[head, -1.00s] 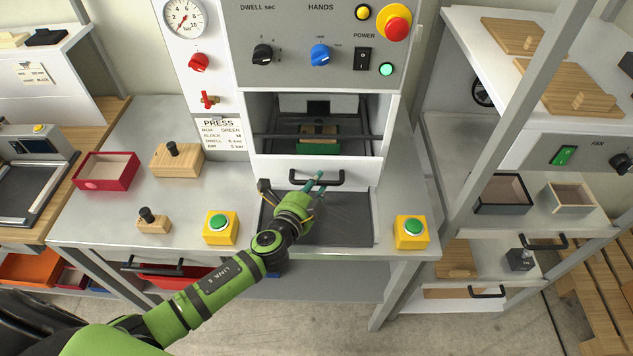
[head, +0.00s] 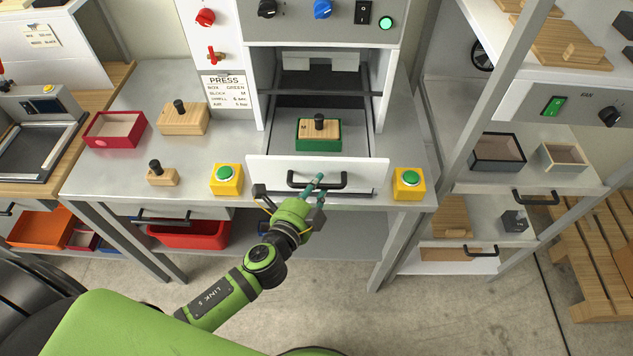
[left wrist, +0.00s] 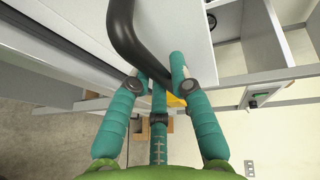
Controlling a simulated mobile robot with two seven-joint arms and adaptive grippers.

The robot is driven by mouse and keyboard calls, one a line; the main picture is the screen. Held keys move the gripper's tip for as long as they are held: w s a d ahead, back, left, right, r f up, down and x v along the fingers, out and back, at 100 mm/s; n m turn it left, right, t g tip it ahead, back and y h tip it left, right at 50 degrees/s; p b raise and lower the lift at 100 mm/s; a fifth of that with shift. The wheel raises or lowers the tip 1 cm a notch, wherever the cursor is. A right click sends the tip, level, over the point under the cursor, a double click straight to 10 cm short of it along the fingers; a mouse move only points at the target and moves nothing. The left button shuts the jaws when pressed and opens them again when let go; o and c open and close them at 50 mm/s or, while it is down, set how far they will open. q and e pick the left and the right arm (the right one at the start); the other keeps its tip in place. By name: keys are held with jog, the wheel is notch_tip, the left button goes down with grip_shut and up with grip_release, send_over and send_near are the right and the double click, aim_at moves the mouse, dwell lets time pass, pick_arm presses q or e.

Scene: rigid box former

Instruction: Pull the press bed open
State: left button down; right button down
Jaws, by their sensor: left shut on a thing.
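The press bed (head: 275,168) is pulled out toward me, its white front panel near the table's front edge. My left gripper (head: 318,188) is shut on the black bar handle (head: 335,181) of that panel. In the left wrist view the teal fingers (left wrist: 158,80) close around the dark handle (left wrist: 128,35). On the bed sits a green box (head: 319,146) with a wooden block in it, marked M, with a black knob on top. My right gripper is not in view.
Yellow buttons with green tops stand left (head: 226,180) and right (head: 408,184) of the bed. A red box (head: 115,129) and wooden blocks with black knobs (head: 184,118) lie on the table at left. A shelf rack (head: 500,184) stands at right.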

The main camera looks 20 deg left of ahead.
pick_arm(q)
jog(key=c, duration=1.1)
grip_release()
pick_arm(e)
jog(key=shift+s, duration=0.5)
pick_arm(q)
jog(key=shift+s, duration=0.1)
jog(key=v, duration=1.2)
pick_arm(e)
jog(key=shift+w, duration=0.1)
